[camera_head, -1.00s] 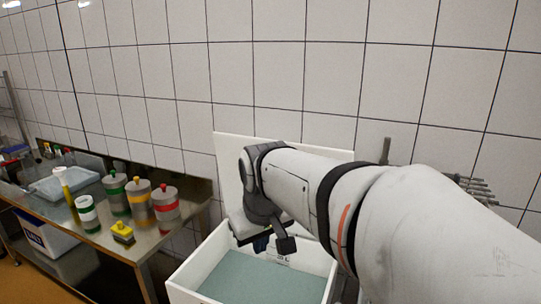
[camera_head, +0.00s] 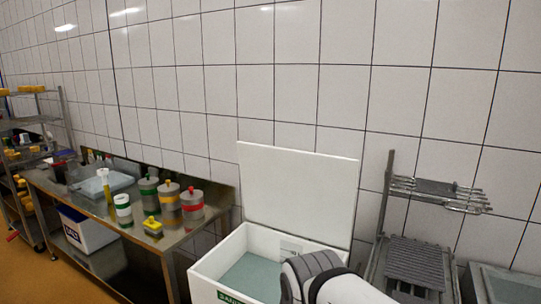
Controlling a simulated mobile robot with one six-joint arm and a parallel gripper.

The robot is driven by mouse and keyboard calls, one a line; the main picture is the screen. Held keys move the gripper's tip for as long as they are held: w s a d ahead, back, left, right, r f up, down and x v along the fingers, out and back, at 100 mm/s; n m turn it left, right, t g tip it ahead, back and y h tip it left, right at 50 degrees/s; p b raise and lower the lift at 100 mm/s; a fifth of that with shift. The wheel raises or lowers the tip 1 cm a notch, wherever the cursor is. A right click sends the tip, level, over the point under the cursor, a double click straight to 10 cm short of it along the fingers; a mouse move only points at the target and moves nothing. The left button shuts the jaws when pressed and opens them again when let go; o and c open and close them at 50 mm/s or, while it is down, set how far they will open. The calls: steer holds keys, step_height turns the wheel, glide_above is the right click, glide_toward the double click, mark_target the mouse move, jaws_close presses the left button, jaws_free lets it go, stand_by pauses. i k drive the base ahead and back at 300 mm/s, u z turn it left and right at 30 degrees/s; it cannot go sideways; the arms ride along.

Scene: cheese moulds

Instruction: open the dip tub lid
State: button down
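The dip tub (camera_head: 207,284) is a white box at the bottom middle, with grey-green liquid (camera_head: 252,277) inside and part of a green label on its front. Its white lid (camera_head: 298,195) stands open, raised nearly upright at the back of the tub near the tiled wall. My arm (camera_head: 318,272) shows at the bottom edge, in front of the tub's right side, and covers part of it. My gripper is not in view, so its state and any contact are hidden.
A steel table (camera_head: 160,238) at left holds several colour-banded canisters, a yellow block (camera_head: 152,228) and a tray. A shelf rack (camera_head: 30,135) stands far left. At right are a metal rack (camera_head: 440,195), a grey ribbed piece (camera_head: 414,265) and a basin (camera_head: 505,285).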

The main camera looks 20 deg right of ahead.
mark_target(309, 195)
steer(key=z, duration=0.3)
steer(key=i, duration=0.85)
steer(key=z, duration=0.45)
